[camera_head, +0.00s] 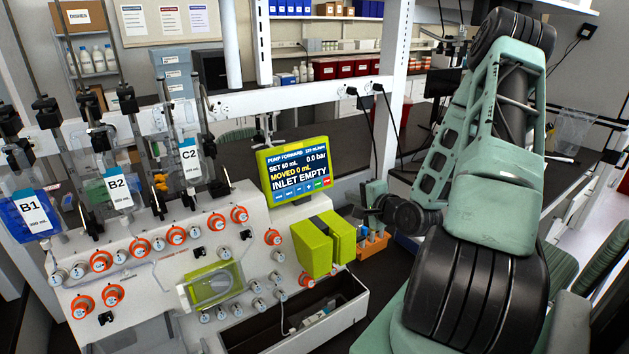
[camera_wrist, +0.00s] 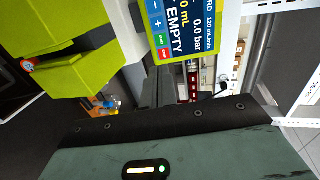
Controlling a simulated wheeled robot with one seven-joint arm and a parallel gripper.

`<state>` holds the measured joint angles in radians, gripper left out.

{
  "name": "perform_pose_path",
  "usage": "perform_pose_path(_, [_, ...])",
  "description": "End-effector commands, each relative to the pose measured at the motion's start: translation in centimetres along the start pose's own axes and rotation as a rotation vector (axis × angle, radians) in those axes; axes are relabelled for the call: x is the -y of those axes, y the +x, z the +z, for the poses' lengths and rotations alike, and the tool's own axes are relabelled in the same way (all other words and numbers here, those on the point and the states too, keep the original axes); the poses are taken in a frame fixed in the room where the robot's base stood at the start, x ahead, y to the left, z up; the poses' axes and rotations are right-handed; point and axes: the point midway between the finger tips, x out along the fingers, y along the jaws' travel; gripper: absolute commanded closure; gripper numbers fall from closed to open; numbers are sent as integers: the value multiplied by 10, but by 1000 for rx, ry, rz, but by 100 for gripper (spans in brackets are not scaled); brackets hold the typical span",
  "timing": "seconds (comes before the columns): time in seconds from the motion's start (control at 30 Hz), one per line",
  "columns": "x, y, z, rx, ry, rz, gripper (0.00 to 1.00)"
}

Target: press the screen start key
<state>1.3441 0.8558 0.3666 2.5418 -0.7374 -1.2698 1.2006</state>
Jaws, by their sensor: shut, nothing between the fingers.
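The screen (camera_head: 295,170) is a yellow-green framed panel on the cell processor, reading "INLET EMPTY", with a row of keys along its lower edge. A small green key (camera_head: 319,184) sits near the right end of that row, beside a red one; its label is too small to read. The screen also shows turned on its side in the wrist view (camera_wrist: 190,35), with the green key (camera_wrist: 162,43) at its left edge. My gripper (camera_head: 369,210) is to the right of and below the screen, apart from it. It is shut and empty; its fingertips are hard to make out.
A yellow-green block housing (camera_head: 312,248) juts out below the screen, left of my gripper. An orange rack (camera_head: 373,244) stands below my gripper. Hanging bags (camera_head: 118,188) and orange-ringed knobs (camera_head: 177,235) are farther left. A white post (camera_head: 393,50) rises behind.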

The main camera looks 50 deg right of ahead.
Motion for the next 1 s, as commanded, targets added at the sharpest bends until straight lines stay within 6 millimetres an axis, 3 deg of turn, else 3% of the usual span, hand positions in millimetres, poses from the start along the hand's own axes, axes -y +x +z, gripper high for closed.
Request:
perform_pose_path(0.47, [0,0,-3,-7,9,-10,100])
perform_pose_path(1.0, [-5,26,-3,-8,5,-11,100])
